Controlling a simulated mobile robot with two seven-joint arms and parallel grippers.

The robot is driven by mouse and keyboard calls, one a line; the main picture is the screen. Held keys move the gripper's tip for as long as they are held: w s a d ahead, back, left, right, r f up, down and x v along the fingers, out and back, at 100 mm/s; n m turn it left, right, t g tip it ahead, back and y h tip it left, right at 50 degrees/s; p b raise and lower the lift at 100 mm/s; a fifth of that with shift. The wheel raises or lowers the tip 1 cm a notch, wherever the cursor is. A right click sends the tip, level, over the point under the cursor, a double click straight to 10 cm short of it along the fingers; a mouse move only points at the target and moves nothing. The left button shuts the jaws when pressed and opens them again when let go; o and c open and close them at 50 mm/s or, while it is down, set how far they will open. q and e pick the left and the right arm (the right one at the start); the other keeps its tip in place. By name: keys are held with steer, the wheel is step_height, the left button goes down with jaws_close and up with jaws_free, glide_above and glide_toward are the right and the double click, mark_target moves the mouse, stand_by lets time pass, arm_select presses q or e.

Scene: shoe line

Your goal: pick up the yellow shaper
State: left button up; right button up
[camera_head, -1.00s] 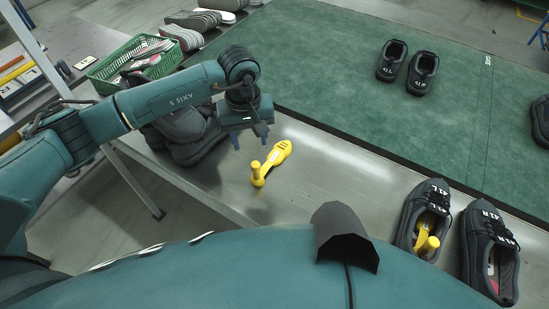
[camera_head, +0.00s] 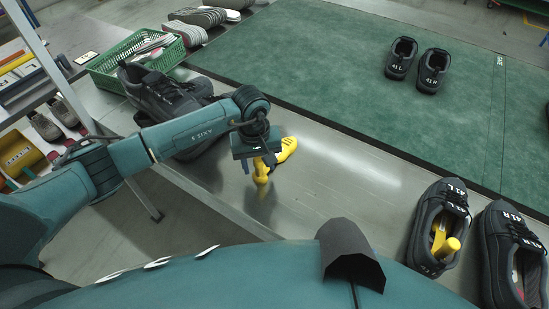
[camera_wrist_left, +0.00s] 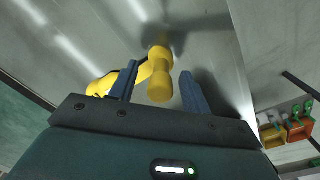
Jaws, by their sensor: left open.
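The yellow shaper (camera_head: 284,151) lies on the metal bench in front of the green mat, partly hidden by my left arm in the head view. My left gripper (camera_head: 262,165) is open and over it. In the left wrist view the shaper's knobbed handle (camera_wrist_left: 160,78) shows between the two blue fingers of the left gripper (camera_wrist_left: 158,90), with a gap to the right finger. The shaper's flat end shows beyond the left finger. I cannot tell whether a finger touches it. My right gripper is not in view.
A grey shoe (camera_head: 432,225) with another yellow shaper (camera_head: 446,246) inside stands at the right, beside a second shoe (camera_head: 512,255). Dark shoes (camera_head: 165,95) stand left of my arm. A green basket (camera_head: 128,62) is behind them. A shoe pair (camera_head: 417,66) stands on the green mat (camera_head: 330,70).

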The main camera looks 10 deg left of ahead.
arm_select(q)
steer(key=shift+r, duration=0.1)
jaws_close()
stand_by(0.3)
